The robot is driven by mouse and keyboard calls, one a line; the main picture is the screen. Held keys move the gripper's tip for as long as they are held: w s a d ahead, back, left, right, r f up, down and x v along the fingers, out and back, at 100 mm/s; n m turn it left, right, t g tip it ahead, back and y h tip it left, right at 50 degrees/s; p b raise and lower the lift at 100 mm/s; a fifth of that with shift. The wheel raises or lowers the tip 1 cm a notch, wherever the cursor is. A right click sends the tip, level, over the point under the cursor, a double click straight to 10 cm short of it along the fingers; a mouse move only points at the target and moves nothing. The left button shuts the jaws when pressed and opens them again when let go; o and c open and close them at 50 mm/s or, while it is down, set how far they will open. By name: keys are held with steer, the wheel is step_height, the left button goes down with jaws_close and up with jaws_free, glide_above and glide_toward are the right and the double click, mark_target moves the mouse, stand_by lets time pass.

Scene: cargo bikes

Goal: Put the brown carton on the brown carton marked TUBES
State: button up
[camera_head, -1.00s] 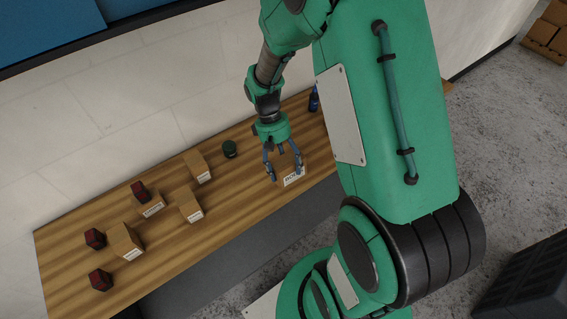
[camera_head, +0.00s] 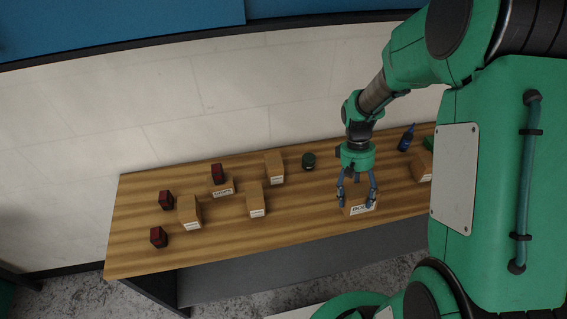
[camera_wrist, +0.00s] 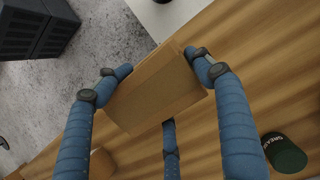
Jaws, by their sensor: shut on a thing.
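My gripper (camera_head: 357,198) is shut on a brown carton (camera_head: 357,208) near the front edge of the wooden table. In the wrist view the blue fingers (camera_wrist: 155,80) press on opposite sides of this carton (camera_wrist: 158,90); a further finger is partly hidden below it. I cannot tell whether its base touches the table. Other brown cartons with white labels stand to the left: one at the front left (camera_head: 190,213), one under a red-black item (camera_head: 222,187), one in the middle (camera_head: 257,201) and one behind it (camera_head: 274,167). The labels are too small to tell which reads TUBES.
Red-black items stand on the left carton (camera_head: 218,173) and on the table (camera_head: 166,200) (camera_head: 158,237). A dark green tin (camera_head: 308,160) stands behind, left of my gripper. A blue bottle (camera_head: 406,138) and another carton (camera_head: 423,168) are at the right. Bare table (camera_head: 308,200) lies left of the held carton.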

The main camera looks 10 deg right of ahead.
steer(key=w+a+r+n+t+h+p, duration=0.1)
steer(key=w+a+r+n+t+h, duration=0.1)
steer(key=a+r+n, duration=0.3)
steer(key=w+a+n, duration=0.1)
steer(key=a+n, duration=0.2)
steer(key=a, duration=0.2)
steer(key=shift+w+r+n+p, duration=0.15)
steer(key=shift+n+p, duration=0.25)
steer(key=a+r+n+t, duration=0.1)
steer(key=a+n, duration=0.2)
steer(key=a+r+n+p, duration=0.1)
steer(key=a+r+n, duration=0.1)
steer(key=a+n, duration=0.1)
steer(key=a+r+n+t, duration=0.1)
steer(key=a+r+n, duration=0.1)
steer(key=a+n, duration=0.1)
steer(key=shift+w+a+t, duration=0.3)
steer(key=shift+w+a, duration=0.05)
steer(key=shift+a, duration=0.45)
glide_above(274, 163)
steer(key=s, duration=0.1)
steer(key=shift+d+f, duration=0.1)
steer(key=shift+f, duration=0.6)
steer(key=shift+w, duration=0.15)
steer(key=shift+w, duration=0.2)
steer(key=shift+w+f+b, duration=0.1)
steer(key=shift+f+b, duration=0.3)
steer(key=shift+f, duration=1.4)
steer(key=o, duration=1.9)
steer(key=shift+f, duration=0.1)
